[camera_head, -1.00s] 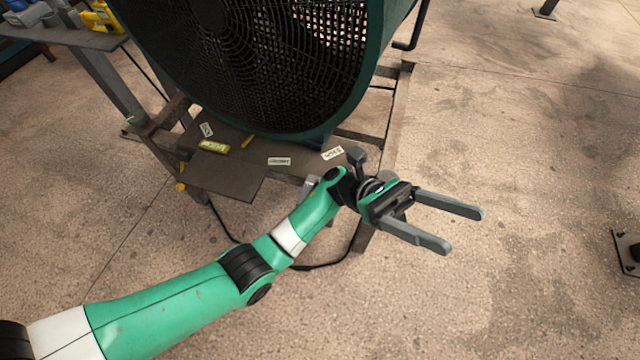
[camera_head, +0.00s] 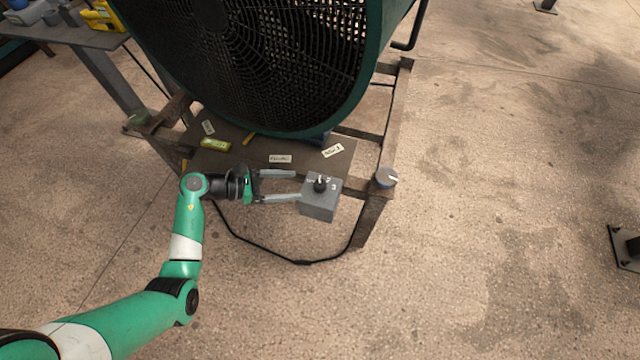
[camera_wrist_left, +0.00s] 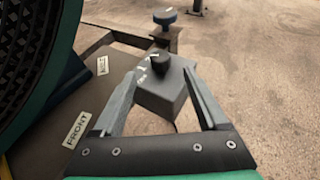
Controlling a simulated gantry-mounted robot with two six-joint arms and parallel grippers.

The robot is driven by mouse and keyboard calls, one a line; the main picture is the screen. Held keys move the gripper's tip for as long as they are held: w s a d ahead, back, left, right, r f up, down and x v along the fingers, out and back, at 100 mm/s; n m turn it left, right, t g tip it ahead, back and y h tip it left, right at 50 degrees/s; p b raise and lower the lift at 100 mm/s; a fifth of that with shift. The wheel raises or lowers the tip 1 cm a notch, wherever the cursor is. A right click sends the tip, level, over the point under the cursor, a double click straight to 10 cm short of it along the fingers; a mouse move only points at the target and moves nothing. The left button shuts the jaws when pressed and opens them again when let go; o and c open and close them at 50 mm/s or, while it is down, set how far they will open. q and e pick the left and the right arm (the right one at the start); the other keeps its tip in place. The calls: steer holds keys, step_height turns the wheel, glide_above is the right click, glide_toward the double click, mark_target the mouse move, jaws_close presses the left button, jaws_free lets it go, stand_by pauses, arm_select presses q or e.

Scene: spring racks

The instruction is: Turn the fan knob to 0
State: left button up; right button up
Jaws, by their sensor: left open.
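The fan knob (camera_head: 320,184) is a small black dial on top of a grey control box (camera_head: 318,207) at the front edge of the fan stand, with white number marks around it. My left gripper (camera_head: 299,186) is open, just left of the box, its fingers pointing toward it. In the left wrist view the knob (camera_wrist_left: 160,61) stands between and beyond the two open fingers, apart from them. The box (camera_wrist_left: 166,98) shows below it. The knob's exact pointer setting is too small to tell. My right gripper is not in view.
A black cable (camera_head: 300,262) hangs below. The floor to the right is mostly clear.

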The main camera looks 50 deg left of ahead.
mark_target(318, 184)
arm_select(q)
steer(key=b+x, duration=0.3)
steer(key=x, duration=0.6)
steer(key=shift+s+b, duration=0.1)
steer(key=shift+b, duration=0.3)
steer(key=shift+w+d+f, duration=0.1)
steer(key=shift+w+d, duration=0.1)
steer(key=shift+w, duration=0.2)
jaws_close()
